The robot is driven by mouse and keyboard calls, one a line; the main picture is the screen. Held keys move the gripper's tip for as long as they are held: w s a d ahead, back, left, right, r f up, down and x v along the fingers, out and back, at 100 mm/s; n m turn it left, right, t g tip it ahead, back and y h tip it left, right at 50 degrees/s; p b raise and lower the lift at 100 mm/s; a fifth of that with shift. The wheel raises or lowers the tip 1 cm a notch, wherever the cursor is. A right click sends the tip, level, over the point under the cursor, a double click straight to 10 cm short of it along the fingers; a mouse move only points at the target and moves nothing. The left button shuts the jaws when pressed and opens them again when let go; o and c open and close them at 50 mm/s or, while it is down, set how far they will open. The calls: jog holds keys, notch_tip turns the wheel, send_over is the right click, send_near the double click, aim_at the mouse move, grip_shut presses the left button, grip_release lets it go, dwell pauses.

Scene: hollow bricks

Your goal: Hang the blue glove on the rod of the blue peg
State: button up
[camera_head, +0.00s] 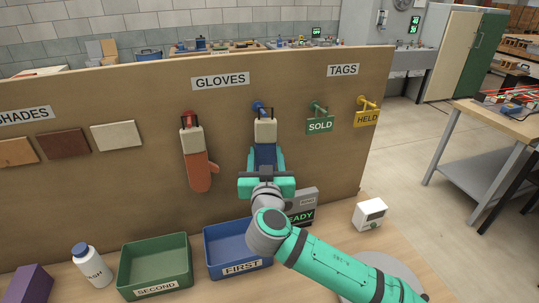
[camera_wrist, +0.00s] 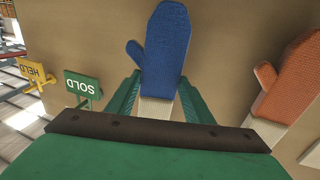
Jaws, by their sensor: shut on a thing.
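The blue glove (camera_wrist: 167,45) has a cream cuff and hangs with its cuff up in the head view, where the cuff (camera_head: 265,131) shows above my gripper (camera_head: 265,163). In the wrist view my gripper (camera_wrist: 157,100) is shut on the glove near its cuff, with a green finger on each side. The blue peg (camera_head: 259,106) on the board is right above the cuff, by the dark loop. I cannot tell whether the loop is around the rod. My gripper hides most of the glove's blue part in the head view.
The orange glove (camera_head: 198,160) hangs on a red peg (camera_head: 188,117) to the left. The green SOLD tag (camera_head: 320,125) and yellow HELD tag (camera_head: 367,118) hang to the right. A green bin (camera_head: 156,247), a blue bin (camera_head: 222,237) and a bottle (camera_head: 90,264) stand below.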

jog(key=shift+s+a, duration=0.1)
jog(key=shift+a, duration=0.5)
jog(key=o, duration=1.5)
jog(key=shift+d, duration=0.25)
